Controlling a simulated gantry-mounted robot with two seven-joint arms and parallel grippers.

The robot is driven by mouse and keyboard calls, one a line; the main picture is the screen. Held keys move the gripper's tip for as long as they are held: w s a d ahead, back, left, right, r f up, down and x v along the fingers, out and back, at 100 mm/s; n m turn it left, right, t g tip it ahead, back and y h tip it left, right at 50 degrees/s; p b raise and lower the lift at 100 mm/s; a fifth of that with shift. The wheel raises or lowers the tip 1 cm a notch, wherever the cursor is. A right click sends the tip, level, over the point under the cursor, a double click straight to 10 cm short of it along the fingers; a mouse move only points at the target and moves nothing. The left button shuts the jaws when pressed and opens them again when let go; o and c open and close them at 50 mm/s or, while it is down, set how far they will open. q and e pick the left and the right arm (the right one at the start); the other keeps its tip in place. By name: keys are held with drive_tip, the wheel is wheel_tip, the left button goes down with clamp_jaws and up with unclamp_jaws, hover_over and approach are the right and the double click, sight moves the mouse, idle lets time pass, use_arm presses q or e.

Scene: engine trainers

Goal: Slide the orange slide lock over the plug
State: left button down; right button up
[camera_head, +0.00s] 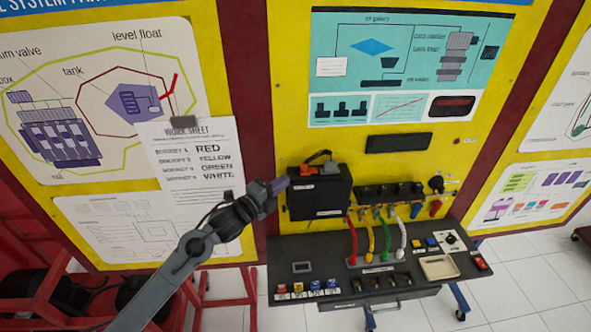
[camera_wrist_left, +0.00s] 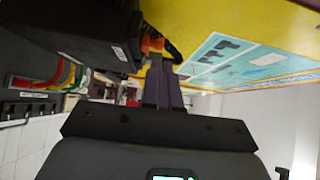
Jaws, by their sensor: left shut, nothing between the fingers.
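The orange slide lock (camera_head: 307,170) sits on top of the black box (camera_head: 318,198) on the yellow panel, with a dark connector or plug (camera_head: 318,156) against it. My left gripper (camera_head: 283,184) is at the left side of the box, just left of and below the orange part. Its purple-grey fingers are together with nothing between them. In the left wrist view the fingertips (camera_wrist_left: 158,62) lie close to the orange piece (camera_wrist_left: 151,44), beside the black box (camera_wrist_left: 65,35); I cannot tell whether they touch. How far the lock covers the plug is too small to tell.
Red, yellow, green and white cables (camera_head: 370,238) hang below a dark socket row (camera_head: 390,192). A black shelf (camera_head: 340,300) with buttons and a tray (camera_head: 439,267) juts out below. A paper work sheet (camera_head: 195,160) hangs behind my left arm.

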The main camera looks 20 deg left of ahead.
sight(302, 168)
use_arm(q)
drive_tip(key=p+x, duration=0.1)
drive_tip(key=x, duration=0.5)
drive_tip(key=shift+w+p, duration=0.3)
drive_tip(key=shift+p, duration=0.05)
use_arm(e)
wheel_tip(302, 168, up, 2)
drive_tip(key=shift+a+r, duration=0.1)
